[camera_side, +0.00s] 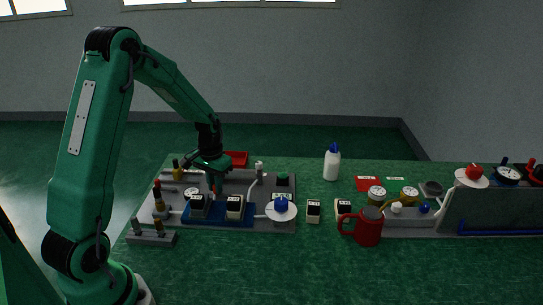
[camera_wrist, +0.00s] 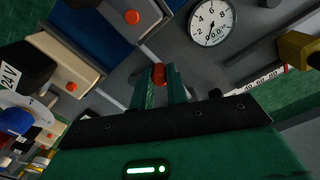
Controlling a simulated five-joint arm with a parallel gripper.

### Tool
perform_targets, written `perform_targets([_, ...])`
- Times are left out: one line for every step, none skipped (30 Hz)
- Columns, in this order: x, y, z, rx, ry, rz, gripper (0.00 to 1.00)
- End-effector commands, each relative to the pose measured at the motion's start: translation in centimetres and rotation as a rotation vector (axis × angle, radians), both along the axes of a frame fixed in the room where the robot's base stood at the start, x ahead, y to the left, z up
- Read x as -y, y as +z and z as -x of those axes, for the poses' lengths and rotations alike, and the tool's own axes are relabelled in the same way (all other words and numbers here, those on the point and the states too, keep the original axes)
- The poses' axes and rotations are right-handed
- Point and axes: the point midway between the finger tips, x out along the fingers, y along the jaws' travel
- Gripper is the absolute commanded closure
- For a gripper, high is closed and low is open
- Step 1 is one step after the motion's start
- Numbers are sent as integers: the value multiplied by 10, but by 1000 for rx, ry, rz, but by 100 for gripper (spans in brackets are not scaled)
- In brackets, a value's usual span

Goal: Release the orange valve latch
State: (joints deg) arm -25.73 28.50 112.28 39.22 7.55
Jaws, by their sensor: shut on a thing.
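The orange valve latch (camera_wrist: 159,73) shows in the wrist view as a small orange-red piece between the tips of my gripper (camera_wrist: 158,82). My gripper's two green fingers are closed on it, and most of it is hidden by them. In the side view my gripper (camera_side: 214,184) points down over the back of the left grey panel (camera_side: 246,183), between a gauge and the black-topped cream blocks. The latch is too small to make out there. Whether it is turned or lifted cannot be told.
A dial gauge (camera_wrist: 212,22) and a yellow part (camera_wrist: 299,50) lie close on the right in the wrist view. Cream blocks with orange buttons (camera_wrist: 132,17) stand on the left. A red mug (camera_side: 369,227) and white bottle (camera_side: 332,163) stand right of the panel.

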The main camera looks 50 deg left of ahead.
Motion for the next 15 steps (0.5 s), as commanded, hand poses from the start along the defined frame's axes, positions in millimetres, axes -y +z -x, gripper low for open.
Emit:
perform_targets([-1, 0, -2, 1, -32, 0, 100])
perform_targets([-2, 0, -3, 1, -54, 0, 100])
perform_targets([-3, 0, -4, 0, -85, 0, 100])
perform_targets([-3, 0, -5, 0, -110, 0, 100])
perform_targets([-4, 0, -6, 0, -135, 0, 100])
perform_targets([-4, 0, -7, 0, -170, 0, 100])
perform_targets([-5, 0, -8, 0, -197, 0, 100])
perform_targets([-5, 0, -9, 1, -223, 0, 100])
perform_targets([-6, 0, -11, 1, -261, 0, 100])
perform_targets([-7, 0, -12, 0, -288, 0, 100])
perform_targets([-7, 0, -13, 0, -315, 0, 100])
perform_targets([-7, 0, -15, 0, -352, 0, 100])
perform_targets([-8, 0, -16, 1, -379, 0, 100])
perform_targets([-8, 0, -17, 1, -406, 0, 100])
perform_targets([-8, 0, -19, 1, -441, 0, 100])
